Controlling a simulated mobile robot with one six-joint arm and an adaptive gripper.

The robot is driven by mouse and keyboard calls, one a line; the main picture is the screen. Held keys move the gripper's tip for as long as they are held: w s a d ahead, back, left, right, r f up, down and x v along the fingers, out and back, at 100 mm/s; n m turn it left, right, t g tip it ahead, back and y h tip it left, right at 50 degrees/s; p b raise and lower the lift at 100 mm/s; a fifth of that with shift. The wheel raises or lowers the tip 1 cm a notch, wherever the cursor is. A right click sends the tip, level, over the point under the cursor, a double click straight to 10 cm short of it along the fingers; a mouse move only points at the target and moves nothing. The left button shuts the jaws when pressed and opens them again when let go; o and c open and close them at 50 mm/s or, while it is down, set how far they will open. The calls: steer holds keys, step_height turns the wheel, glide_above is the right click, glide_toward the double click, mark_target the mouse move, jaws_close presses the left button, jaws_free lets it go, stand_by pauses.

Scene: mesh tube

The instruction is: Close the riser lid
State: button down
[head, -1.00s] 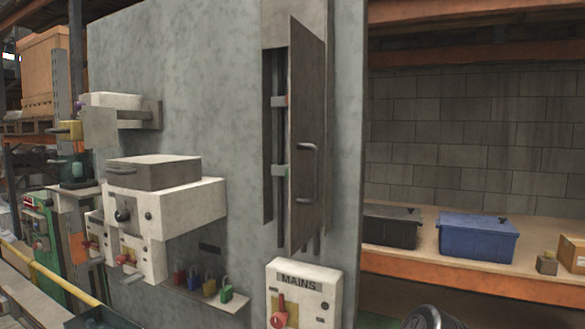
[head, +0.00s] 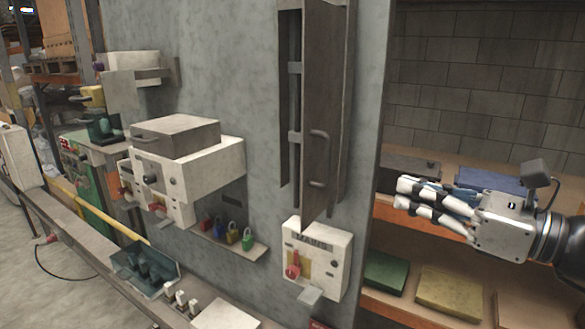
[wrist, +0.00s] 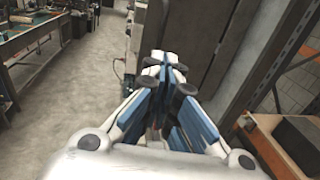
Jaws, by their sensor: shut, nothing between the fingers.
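The riser is a tall narrow metal housing (head: 289,110) on the grey wall, with pipes inside. Its lid (head: 323,110) is a tall brown-grey door with a small handle (head: 319,134), and it stands swung open, edge out from the wall. My gripper (head: 402,200) is at the right in the head view, to the right of the lid and apart from it. Its fingers are shut and empty. In the wrist view my gripper (wrist: 172,62) shows with its fingertips together, pointing ahead; which panel lies behind them there is hard to tell.
A white MAINS box (head: 330,262) with a red switch sits below the lid. A grey-topped switch box (head: 175,140) and a shelf of padlocks (head: 230,238) are left of it.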

steer(key=x, duration=1.2)
steer(key=shift+p, duration=0.45)
